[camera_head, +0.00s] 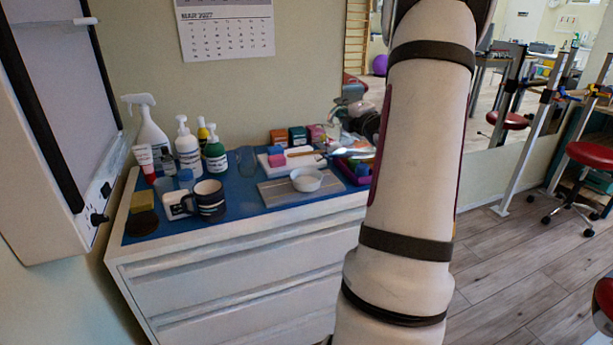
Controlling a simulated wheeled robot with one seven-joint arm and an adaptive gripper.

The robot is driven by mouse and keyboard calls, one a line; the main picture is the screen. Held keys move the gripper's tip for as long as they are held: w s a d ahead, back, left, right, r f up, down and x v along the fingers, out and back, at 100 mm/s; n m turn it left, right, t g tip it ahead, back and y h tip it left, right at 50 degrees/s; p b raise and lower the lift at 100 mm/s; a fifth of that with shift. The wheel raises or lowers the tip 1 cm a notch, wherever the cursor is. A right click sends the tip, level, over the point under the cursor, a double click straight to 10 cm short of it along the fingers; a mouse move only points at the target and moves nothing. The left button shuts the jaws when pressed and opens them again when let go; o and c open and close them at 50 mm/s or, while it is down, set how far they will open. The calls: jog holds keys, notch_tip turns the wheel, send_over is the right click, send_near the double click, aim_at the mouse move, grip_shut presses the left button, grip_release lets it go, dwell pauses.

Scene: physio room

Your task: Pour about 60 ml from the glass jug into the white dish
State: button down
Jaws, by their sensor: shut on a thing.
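The white dish (306,179) is a small round bowl on a grey board on the blue counter top. My gripper (357,122) shows only in part, at the left edge of my arm, which hides the rest. It is shut on a shiny, clear thing that looks like the glass jug (346,152). The jug is tilted, above and to the right of the dish, and apart from it. My arm hides part of the jug. Its liquid level and any stream are too small to tell, and the dish's contents are unclear.
A dark striped mug (208,199), a spray bottle (149,127), pump bottles (187,150) and a faint clear vessel (246,160) stand left of the dish. Coloured blocks on a white tray (302,155) lie behind it. The grey board (277,193) is bare left of the dish.

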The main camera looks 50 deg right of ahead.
jog(key=shift+d+r, duration=0.1)
jog(key=shift+r, duration=0.1)
jog(key=shift+w+a+f+n+b, duration=0.15)
jog(key=shift+a+n+b, duration=0.15)
jog(key=shift+b, duration=0.5)
dwell(0.4)
jog(key=p, duration=0.2)
jog(key=s+d+m+p, duration=0.1)
jog(key=p, duration=0.1)
jog(key=shift+s+d+r, duration=0.1)
jog(key=shift+d+r, duration=0.2)
jog(key=shift+r, duration=0.05)
jog(key=d+p, duration=0.1)
jog(key=p, duration=0.1)
jog(key=s+d+r+m+p, duration=0.1)
jog(key=shift+s+d+r+m+p, duration=0.1)
jog(key=shift+s+r+m+p, duration=0.1)
jog(key=shift+m+p, duration=0.15)
jog(key=shift+s+d+r+m+p, duration=0.3)
jog(key=shift+d+p, duration=0.1)
jog(key=shift+p, duration=0.45)
jog(key=shift+s+d+r+m+p, duration=0.1)
jog(key=shift+s+d+m+p, duration=0.05)
jog(key=shift+d+m+p, duration=0.15)
